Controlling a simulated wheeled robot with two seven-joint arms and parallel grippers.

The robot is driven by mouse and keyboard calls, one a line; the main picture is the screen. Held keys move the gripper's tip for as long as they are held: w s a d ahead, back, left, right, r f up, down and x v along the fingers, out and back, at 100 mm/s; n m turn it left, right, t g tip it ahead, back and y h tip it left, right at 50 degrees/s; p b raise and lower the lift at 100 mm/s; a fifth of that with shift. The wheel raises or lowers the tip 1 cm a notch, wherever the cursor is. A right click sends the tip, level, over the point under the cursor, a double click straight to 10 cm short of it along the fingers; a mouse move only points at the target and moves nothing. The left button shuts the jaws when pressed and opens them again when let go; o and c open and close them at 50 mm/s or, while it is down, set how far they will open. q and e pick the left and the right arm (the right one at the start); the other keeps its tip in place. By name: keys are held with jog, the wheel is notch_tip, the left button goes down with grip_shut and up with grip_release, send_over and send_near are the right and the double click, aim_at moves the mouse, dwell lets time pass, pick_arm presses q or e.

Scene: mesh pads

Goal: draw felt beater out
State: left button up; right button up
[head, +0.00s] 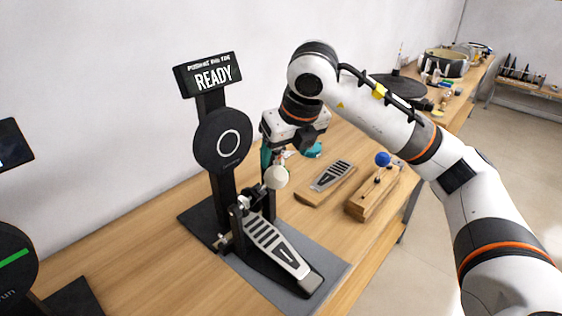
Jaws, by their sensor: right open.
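The felt beater (277,177) is a pale, round head just above the front mechanism of the black-and-silver kick pedal (275,245). It stands in front of the round black pad (222,141) on its upright post. My right gripper (289,154) reaches down from the right, just above and behind the beater, with its teal fingers spread apart. I cannot tell whether a finger touches the beater. The beater's shaft is mostly hidden by the head and the pedal parts. My left gripper is not in view.
A display reading READY (212,75) tops the pad post. A wooden board with a small footplate (331,176) and a wooden block with a blue ball (383,159) lie to the right. Another dark stand (15,265) is at the left edge. Bare tabletop (140,255) lies between the stands.

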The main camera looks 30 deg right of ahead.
aim_at(284, 176)
jog(key=p+x, duration=0.3)
jog(key=x, duration=0.6)
jog(key=shift+w+f+p, duration=0.1)
jog(key=shift+f+p, duration=0.2)
jog(key=shift+f, duration=0.1)
jog(key=shift+x, duration=0.8)
jog(key=shift+a, duration=0.1)
jog(key=shift+c, duration=0.3)
jog(key=c, duration=1)
jog(key=shift+s+d+r+p, duration=0.35)
jog(key=shift+s+r, duration=0.4)
jog(key=shift+r, duration=0.25)
jog(key=shift+s+d+r+p, duration=0.2)
jog(key=shift+s+r+p, duration=0.25)
jog(key=shift+s+r, duration=0.45)
jog(key=shift+c, duration=0.2)
jog(key=shift+w+r, duration=0.2)
jog(key=shift+r+p, duration=0.4)
jog(key=shift+r, duration=1.05)
